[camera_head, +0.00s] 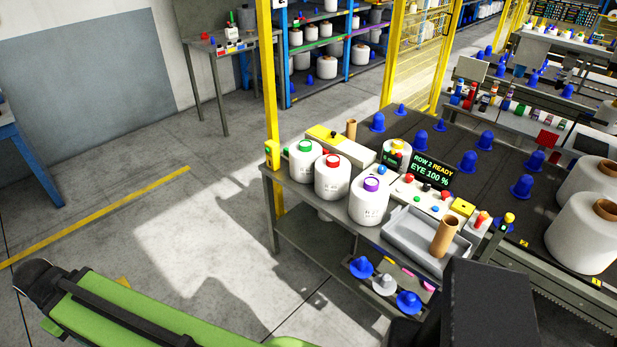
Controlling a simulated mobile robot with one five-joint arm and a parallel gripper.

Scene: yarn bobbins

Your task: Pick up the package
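I see no box or parcel that I can clearly call the package. Three white yarn bobbins stand upright on the near end of the metal table: one with a green top (306,161), one with a red top (333,178) and one with a purple top (370,201). A grey tray (405,244) lies to their right, with a brown cardboard tube (445,238) standing at its right end. A green and black arm part of mine crosses the lower left. I cannot make out my gripper's fingers.
A display (431,172) reads "ROW 2 READY, EYE 100 %". Blue cones (467,161) stand on the dark surface behind, with large white bobbins (584,231) at right. A yellow post (268,75) rises beside the table. Open floor (190,225) lies to the left.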

